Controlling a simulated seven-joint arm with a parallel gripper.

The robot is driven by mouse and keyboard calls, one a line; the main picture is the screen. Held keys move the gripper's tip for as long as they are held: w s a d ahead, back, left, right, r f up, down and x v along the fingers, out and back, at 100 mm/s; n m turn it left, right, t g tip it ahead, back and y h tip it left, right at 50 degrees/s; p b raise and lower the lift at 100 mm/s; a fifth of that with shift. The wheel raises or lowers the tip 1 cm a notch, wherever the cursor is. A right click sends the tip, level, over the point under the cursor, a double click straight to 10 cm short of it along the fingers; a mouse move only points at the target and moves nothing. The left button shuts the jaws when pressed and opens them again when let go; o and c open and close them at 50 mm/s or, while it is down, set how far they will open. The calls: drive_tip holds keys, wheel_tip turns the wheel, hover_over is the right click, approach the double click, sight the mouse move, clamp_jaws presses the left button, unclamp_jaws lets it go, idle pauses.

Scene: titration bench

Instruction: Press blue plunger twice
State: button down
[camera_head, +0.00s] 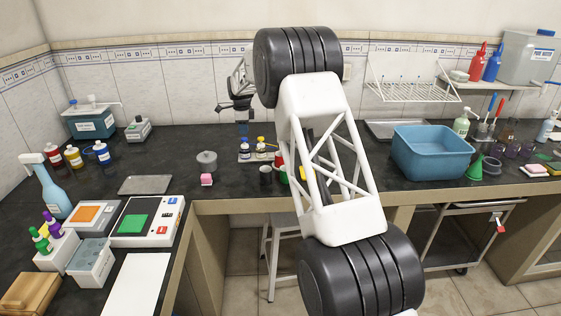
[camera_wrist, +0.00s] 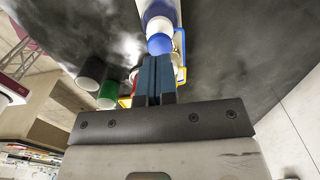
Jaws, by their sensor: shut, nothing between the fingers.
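A small bottle with a blue top (camera_head: 245,141), which I take for the blue plunger, stands on a small tray (camera_head: 243,156) at the back of the bench, beside a bottle with a yellow top (camera_head: 261,142). My gripper (camera_head: 241,121) points down just above the blue top. In the wrist view, the two fingers of my gripper (camera_wrist: 157,60) are together with nothing between them. A round blue part (camera_wrist: 159,44) with white parts lies right beyond the fingertips. I cannot tell whether they touch it. The fingers hide part of what lies behind.
My arm covers the middle of the head view. A blue basin (camera_head: 431,153) stands to the right and a grey pot (camera_head: 206,162) to the left. Green (camera_wrist: 106,95) and black (camera_wrist: 90,70) cylinders sit left of the fingers. Dark bench is clear behind the bottles.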

drive_tip(key=shift+r, duration=0.15)
wheel_tip(320, 180, up, 6)
drive_tip(key=shift+f, duration=0.1)
idle(1.0)
